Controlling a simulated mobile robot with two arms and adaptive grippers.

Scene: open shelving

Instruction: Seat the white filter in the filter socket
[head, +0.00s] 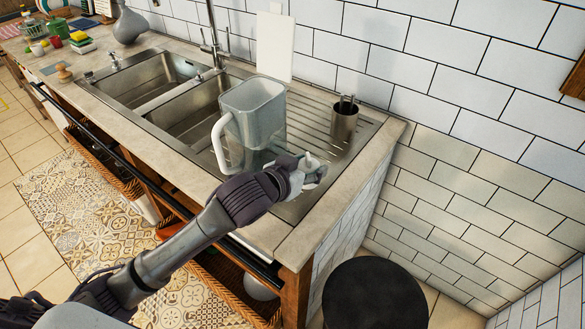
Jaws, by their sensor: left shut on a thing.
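A clear grey pitcher (256,118) with a white handle on its left stands upright at the right part of the sink unit. Its top is open; the filter socket cannot be made out from here. My left gripper (314,168) is low beside the pitcher's right front, over the ribbed drainboard. It is shut on a small whitish thing, which seems to be the white filter, mostly hidden by the fingers. Whether the gripper touches the pitcher cannot be told. My right gripper is not in view.
A metal cup (344,121) with utensils stands on the drainboard behind and right of the gripper. A white board (274,46) leans on the tiled wall behind the pitcher. The faucet (212,40) rises at the back. A black round stool (375,294) stands below the counter's right end.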

